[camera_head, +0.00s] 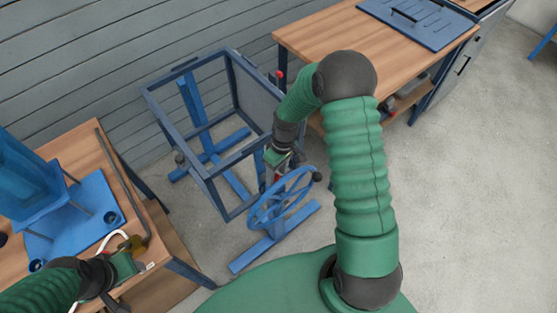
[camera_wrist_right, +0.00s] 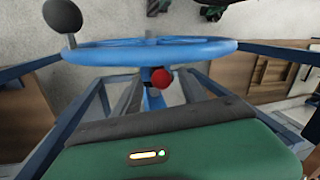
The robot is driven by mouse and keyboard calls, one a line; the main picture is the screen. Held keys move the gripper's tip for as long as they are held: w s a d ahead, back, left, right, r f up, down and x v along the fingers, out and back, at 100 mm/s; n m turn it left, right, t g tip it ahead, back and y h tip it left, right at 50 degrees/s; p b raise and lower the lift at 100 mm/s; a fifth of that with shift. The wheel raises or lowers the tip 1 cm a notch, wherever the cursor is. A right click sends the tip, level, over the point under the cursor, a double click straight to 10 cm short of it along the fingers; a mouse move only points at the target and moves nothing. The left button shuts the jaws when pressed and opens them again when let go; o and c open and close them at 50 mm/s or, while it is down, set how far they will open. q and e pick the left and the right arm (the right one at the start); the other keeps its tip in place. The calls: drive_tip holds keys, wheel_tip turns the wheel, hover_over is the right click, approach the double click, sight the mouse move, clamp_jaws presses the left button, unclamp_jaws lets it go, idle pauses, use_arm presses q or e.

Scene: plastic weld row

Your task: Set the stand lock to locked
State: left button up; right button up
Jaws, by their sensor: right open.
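The blue stand frame (camera_head: 208,185) stands on the floor in the middle, with a blue handwheel (camera_head: 262,212) on its near side. In the right wrist view the handwheel (camera_wrist_right: 205,47) crosses the top, and a red ball knob (camera_wrist_right: 162,78) shows just below its rim. I take this knob to be the stand lock; its set position cannot be told. My right gripper (camera_head: 276,158) is open above the handwheel; contact with the knob cannot be told. My left gripper (camera_head: 124,268) is at the left bench; its jaws are unclear.
The left bench (camera_head: 88,150) holds a blue plastic part (camera_head: 95,195), a long dark bar (camera_head: 118,178) and a white cable (camera_head: 112,236). A wooden workbench (camera_head: 300,35) stands behind, with a second red knob (camera_head: 281,74) in front of it.

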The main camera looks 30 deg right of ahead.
drive_tip(key=d+r+p, duration=0.2)
drive_tip(key=d+r, duration=0.1)
drive_tip(key=r, duration=1.2)
drive_tip(key=shift+w+r, duration=0.25)
drive_tip(key=shift+w, duration=0.2)
drive_tip(key=s+a+r+m+t+h+p, duration=0.2)
drive_tip(key=s+a+r+m+t+p, duration=0.1)
drive_tip(key=s+a, duration=0.7)
wheel_tip(320, 180, up, 2)
drive_tip(key=shift+s+a+r+p, duration=0.15)
drive_tip(key=shift+a+p, duration=0.15)
drive_tip(key=shift+p, duration=0.25)
drive_tip(key=shift+a, duration=0.1)
drive_tip(key=shift+a, duration=0.25)
